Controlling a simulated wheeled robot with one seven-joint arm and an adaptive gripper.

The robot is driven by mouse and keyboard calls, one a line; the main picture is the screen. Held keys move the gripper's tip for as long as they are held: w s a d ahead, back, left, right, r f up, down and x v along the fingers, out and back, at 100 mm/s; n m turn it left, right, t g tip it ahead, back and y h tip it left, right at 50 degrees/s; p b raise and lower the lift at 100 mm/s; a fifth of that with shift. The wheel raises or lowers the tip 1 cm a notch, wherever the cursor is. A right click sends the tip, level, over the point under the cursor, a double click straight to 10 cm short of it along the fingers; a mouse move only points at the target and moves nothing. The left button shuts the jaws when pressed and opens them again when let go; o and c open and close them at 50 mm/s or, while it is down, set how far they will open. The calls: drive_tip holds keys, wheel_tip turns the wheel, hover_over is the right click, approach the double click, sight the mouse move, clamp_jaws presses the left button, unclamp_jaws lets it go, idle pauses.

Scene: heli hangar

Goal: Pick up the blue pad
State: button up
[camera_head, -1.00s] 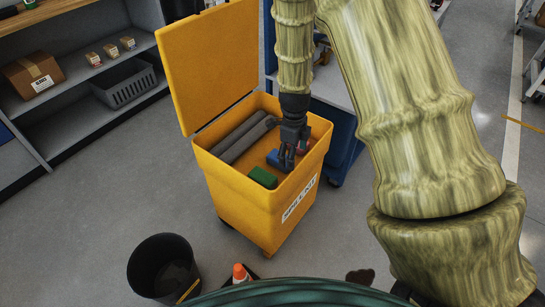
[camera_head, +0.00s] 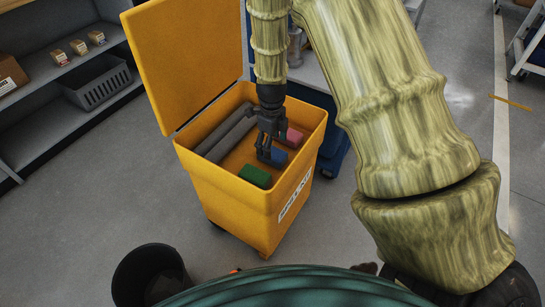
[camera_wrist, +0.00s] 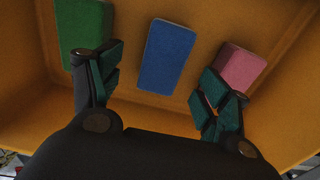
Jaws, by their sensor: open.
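The blue pad (camera_head: 279,157) lies in the yellow bin (camera_head: 232,195), between a green pad (camera_head: 255,176) and a pink pad (camera_head: 293,137). My gripper (camera_head: 267,153) is inside the bin's opening, above and beside the blue pad, and partly covers it in the head view. In the wrist view the blue pad (camera_wrist: 166,57) lies flat beyond my open, empty fingers (camera_wrist: 158,95), roughly centred between them. The green pad (camera_wrist: 85,28) is behind the left finger and the pink pad (camera_wrist: 240,67) behind the right finger.
Dark grey rolls (camera_head: 225,134) lie along the bin's left side. The bin's yellow lid (camera_head: 184,60) stands open at the back. A black bucket (camera_head: 150,275) is on the floor in front. A grey shelf (camera_head: 60,110) stands at the left.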

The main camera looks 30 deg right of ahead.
sight(273, 152)
drive_tip(key=shift+w+d+f+b, duration=0.15)
drive_tip(key=shift+f+b, duration=0.25)
drive_tip(key=shift+f, duration=1)
drive_tip(key=shift+d+f+b, duration=0.1)
drive_tip(key=shift+f+b, duration=0.25)
drive_tip(key=shift+f, duration=1.05)
drive_tip(key=shift+c, duration=0.2)
drive_tip(key=c, duration=0.9)
